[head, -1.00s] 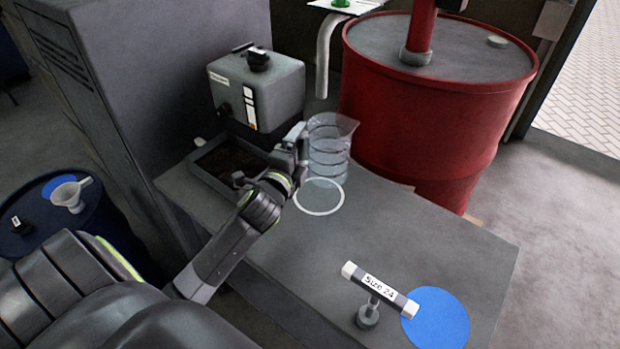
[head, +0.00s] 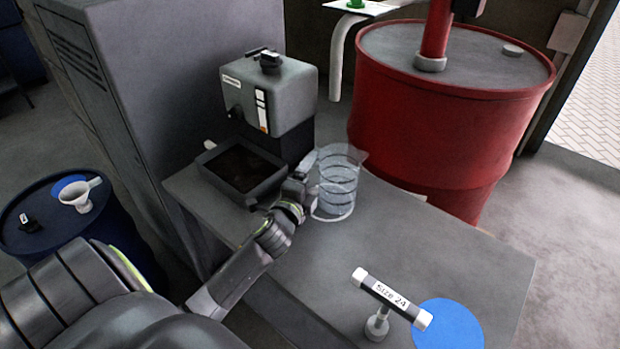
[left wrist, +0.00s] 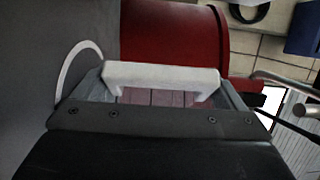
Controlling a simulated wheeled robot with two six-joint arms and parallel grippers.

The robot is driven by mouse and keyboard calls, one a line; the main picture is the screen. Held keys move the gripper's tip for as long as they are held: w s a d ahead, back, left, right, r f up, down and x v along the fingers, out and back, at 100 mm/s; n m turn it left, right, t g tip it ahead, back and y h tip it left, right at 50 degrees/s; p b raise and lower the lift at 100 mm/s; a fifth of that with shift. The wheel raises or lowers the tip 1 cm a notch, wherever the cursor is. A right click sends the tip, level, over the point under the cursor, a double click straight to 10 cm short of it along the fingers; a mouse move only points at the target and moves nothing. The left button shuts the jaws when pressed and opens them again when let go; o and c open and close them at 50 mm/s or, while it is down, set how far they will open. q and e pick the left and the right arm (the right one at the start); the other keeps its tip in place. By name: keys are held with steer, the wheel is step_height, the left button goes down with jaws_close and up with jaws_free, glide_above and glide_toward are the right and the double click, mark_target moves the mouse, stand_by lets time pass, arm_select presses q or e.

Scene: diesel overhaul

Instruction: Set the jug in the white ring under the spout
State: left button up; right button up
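The clear jug (head: 341,178) with dark bands stands upright at the table's back edge, over the white ring (head: 333,218). The ring's front edge shows below the jug's base; whether the base touches the table is unclear. My left gripper (head: 304,186) is at the jug's left side, shut on its handle. In the left wrist view the white handle (left wrist: 160,78) lies just beyond my dark gripper, and part of the ring (left wrist: 72,65) shows to the left; the fingertips are hidden. A pale bent pipe (head: 339,60), apparently the spout, points down behind the jug. My right gripper is out of view.
A red drum (head: 430,140) stands close behind the table. A grey canister (head: 270,95) and a dark tray (head: 240,168) are left of the jug. The table's middle is clear.

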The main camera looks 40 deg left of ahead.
arm_select(q)
steer(key=shift+o, duration=0.6)
steer(key=shift+r, duration=0.2)
steer(key=shift+s+f, duration=0.1)
steer(key=shift+s, duration=0.25)
steer(key=s, duration=0.3)
steer(key=s+d, duration=0.1)
steer(key=s, duration=0.3)
steer(key=s+d, duration=0.1)
steer(key=s, duration=0.3)
steer(key=shift+d, duration=0.2)
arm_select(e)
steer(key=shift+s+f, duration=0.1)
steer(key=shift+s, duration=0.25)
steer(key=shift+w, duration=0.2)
